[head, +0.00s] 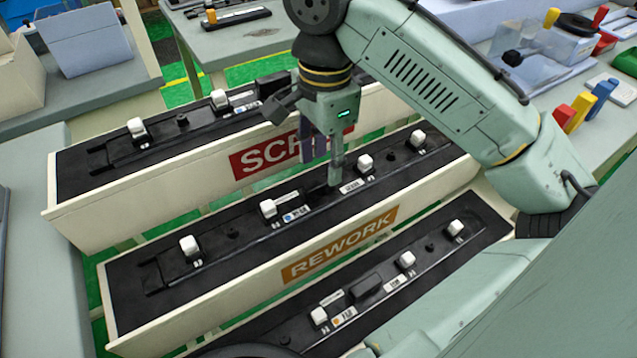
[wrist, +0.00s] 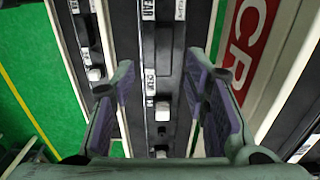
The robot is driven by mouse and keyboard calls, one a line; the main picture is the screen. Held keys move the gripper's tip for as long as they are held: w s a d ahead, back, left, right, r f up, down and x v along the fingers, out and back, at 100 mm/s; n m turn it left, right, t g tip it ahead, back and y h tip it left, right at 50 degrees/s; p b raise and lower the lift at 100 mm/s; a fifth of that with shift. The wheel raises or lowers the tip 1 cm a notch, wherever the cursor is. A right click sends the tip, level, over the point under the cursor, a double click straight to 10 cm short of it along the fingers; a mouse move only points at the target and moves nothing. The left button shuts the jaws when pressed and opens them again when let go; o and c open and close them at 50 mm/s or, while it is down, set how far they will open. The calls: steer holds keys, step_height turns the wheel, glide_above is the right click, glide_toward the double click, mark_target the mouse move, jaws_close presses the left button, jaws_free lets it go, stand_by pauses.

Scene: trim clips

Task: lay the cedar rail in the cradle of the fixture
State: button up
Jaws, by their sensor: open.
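Dark rails with white blocks and small labels lie in three rows; I cannot read which label says cedar. A middle-row rail (head: 232,233) lies in the black-lined REWORK bin (head: 140,308). My gripper (head: 335,172) points down over this row, near a white-labelled part. In the wrist view, the purple-padded fingers of my gripper (wrist: 163,95) stand apart, one each side of a labelled dark rail (wrist: 163,50) with white blocks. Nothing is clearly held. Whether the fingers touch the rail is unclear. I cannot identify the fixture or its cradle in these views.
The SCRAP bin (head: 80,217) stands behind, holding another dark rail (head: 160,144). A front row (head: 440,262) holds more parts. A table (head: 240,42) stands at the back. Red, yellow and blue blocks (head: 582,108) sit on the right bench. Green floor shows between the benches.

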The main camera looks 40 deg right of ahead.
mark_target(320, 181)
steer(key=shift+w+a+f+p, duration=0.1)
steer(key=shift+a+f+p, duration=0.1)
steer(key=shift+f, duration=1.25)
steer(key=shift+w+a+f+p, duration=0.1)
steer(key=shift+f+p, duration=0.1)
steer(key=shift+f, duration=1.2)
jaws_close()
steer(key=shift+d, duration=0.1)
